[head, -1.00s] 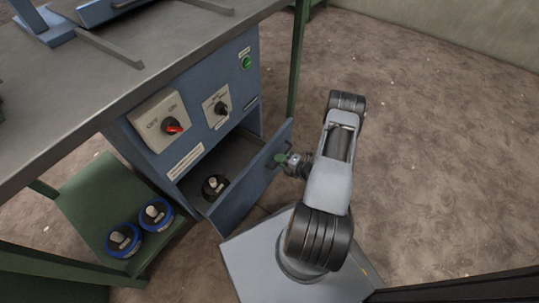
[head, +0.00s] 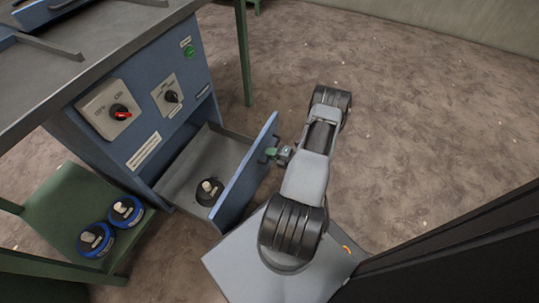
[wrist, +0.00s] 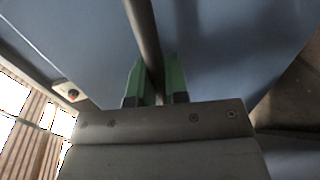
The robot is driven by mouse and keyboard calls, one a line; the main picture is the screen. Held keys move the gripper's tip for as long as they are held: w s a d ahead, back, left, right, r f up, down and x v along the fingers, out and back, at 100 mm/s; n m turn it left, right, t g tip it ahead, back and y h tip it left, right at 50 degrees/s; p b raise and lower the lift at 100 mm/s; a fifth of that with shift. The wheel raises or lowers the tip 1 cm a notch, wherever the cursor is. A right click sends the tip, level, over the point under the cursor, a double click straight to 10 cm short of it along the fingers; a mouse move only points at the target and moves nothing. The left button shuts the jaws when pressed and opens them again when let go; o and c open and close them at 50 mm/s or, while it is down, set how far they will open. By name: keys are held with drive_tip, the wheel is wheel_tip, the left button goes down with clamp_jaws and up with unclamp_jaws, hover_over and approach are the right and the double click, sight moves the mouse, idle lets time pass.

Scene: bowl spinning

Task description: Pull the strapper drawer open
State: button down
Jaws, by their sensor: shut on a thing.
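The strapper drawer (head: 243,180) stands pulled out of the blue cabinet (head: 143,122), its inside showing. A dark round object with a pale knob (head: 209,191) lies on the drawer floor. My gripper (head: 272,154) is at the outer face of the drawer front. In the wrist view, the green fingertips of my gripper (wrist: 158,82) are closed on either side of the dark drawer handle bar (wrist: 143,30). The blue drawer front (wrist: 225,50) fills most of that view. The handle is mostly hidden by the gripper in the head view.
The cabinet carries a red switch (head: 121,112), a black knob (head: 172,97) and a green button (head: 189,51). Two blue-rimmed round objects (head: 125,210) sit on a green shelf (head: 70,197) at the lower left. The floor (head: 430,110) right of my arm is clear.

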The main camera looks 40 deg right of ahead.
drive_tip(key=shift+s, duration=0.1)
drive_tip(key=c, duration=1.1)
unclamp_jaws()
drive_tip(key=shift+c, duration=0.2)
drive_tip(key=p+v, duration=0.3)
drive_tip(key=v, duration=1)
drive_tip(key=shift+s+d+p, duration=0.25)
drive_tip(key=shift+s+p, duration=0.1)
drive_tip(key=shift+r, duration=0.1)
